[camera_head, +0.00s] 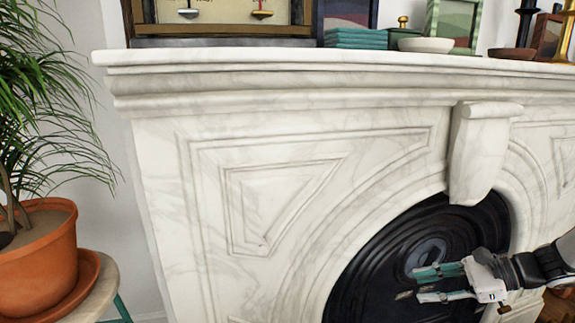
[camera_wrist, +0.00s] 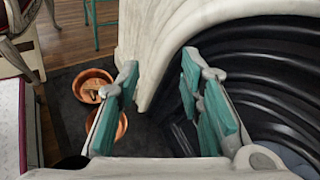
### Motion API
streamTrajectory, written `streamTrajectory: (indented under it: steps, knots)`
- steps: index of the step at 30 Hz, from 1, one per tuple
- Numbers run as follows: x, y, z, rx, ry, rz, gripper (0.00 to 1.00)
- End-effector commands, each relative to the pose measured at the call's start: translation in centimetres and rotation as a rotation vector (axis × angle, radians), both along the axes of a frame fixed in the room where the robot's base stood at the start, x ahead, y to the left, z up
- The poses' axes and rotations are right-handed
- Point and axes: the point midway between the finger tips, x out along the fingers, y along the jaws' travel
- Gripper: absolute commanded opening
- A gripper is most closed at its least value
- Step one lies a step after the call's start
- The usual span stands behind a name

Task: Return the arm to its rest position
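My gripper (camera_head: 442,282) is at the lower right of the head view, in front of the dark arched fireplace opening. Its teal fingers point left and stand apart with nothing between them. In the wrist view my gripper (camera_wrist: 160,105) also shows open, with a clear gap between the two teal finger pads. My arm comes in from the right edge of the head view.
A white marble fireplace (camera_head: 270,200) fills the middle. A potted plant (camera_head: 40,255) stands at left. Copper pots (camera_wrist: 92,84) sit on the floor below my gripper.

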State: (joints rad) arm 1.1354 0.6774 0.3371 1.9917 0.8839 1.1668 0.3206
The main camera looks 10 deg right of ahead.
Motion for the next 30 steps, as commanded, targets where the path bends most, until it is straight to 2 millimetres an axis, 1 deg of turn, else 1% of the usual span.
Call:
streamTrajectory:
  steps: [1,6,9,11,15,17,18,23,24,30]
  knots:
    - [-0.5,2.0,1.4,-0.061,-0.007,0.084,0.34]
    - [-3.1,7.4,4.8,-0.241,-0.035,0.338,0.34]
    - [-5.1,10.1,6.7,-0.341,-0.058,0.482,0.34]
    - [-6.5,11.6,7.7,-0.402,-0.073,0.565,0.34]
    - [-9.9,14.5,9.9,-0.537,-0.115,0.753,0.34]
    - [-11.5,15.6,10.8,-0.592,-0.137,0.831,0.34]
    - [-12.6,16.2,11.3,-0.63,-0.153,0.881,0.34]
    - [-17.0,17.9,13.0,-0.776,-0.22,1.073,0.34]
    - [-18.2,18.3,13.4,-0.81,-0.24,1.12,0.34]
    - [-23.3,18.7,14.4,-0.974,-0.341,1.323,0.34]
